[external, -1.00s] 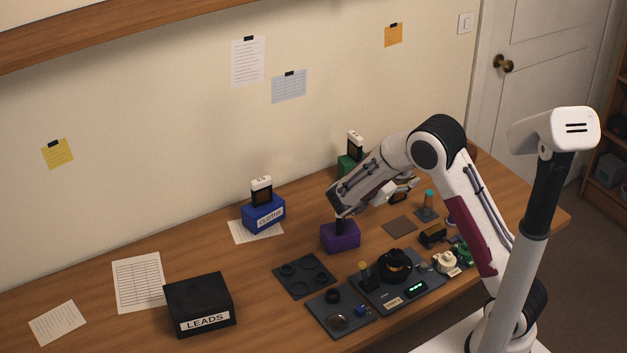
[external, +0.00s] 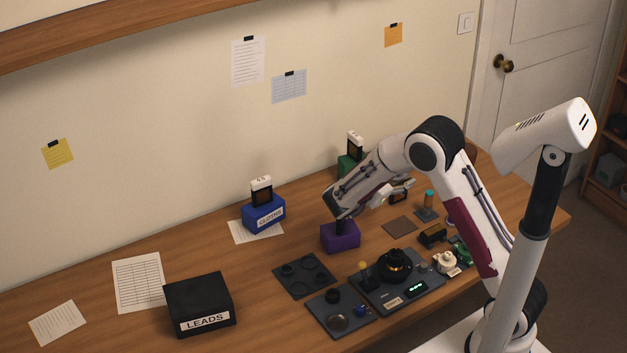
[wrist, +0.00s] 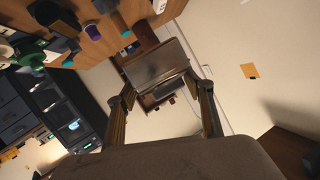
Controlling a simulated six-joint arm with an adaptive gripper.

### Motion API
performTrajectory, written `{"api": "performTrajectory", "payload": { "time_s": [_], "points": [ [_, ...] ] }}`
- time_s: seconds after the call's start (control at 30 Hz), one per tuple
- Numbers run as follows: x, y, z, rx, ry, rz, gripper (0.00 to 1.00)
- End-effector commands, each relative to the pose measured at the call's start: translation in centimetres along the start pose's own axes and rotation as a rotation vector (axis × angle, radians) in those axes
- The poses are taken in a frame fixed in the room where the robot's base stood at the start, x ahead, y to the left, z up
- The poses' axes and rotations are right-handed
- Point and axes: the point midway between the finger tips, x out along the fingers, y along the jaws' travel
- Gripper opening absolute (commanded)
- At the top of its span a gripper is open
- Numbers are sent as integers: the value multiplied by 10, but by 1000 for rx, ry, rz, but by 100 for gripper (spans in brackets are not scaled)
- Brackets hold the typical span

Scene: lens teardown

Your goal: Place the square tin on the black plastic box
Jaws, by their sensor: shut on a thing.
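The black plastic box (external: 200,302), labelled LEADS, stands closed at the front left of the table in the external view, with nothing on its lid. My gripper (external: 398,194) points to the right above the table's back right part. In the wrist view its two fingers (wrist: 160,100) are shut on the square tin (wrist: 155,65), a grey-brown square piece. The tin looks small and dark in the external view (external: 399,197), partly hidden by the gripper. It is well to the right of the black box.
A purple box (external: 341,237) stands below my wrist. A blue box (external: 264,213) and green box (external: 347,166) are behind. Dark trays (external: 304,275) and a device panel (external: 398,290) fill the front middle. Papers (external: 138,282) lie beside the black box; bare table surrounds it.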

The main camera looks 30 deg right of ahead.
Motion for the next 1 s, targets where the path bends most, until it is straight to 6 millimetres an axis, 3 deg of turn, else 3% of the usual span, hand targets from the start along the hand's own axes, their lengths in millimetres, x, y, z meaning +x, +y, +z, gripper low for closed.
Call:
{"api": "performTrajectory", "payload": {
  "time_s": [0.37,0.7,1.0],
  "points": [
    [-74,-31,36,-53,-58,-148,19],
    [-170,-77,80,-131,-146,-381,19],
    [-260,-106,117,-204,-226,-598,19]
  ]
}}
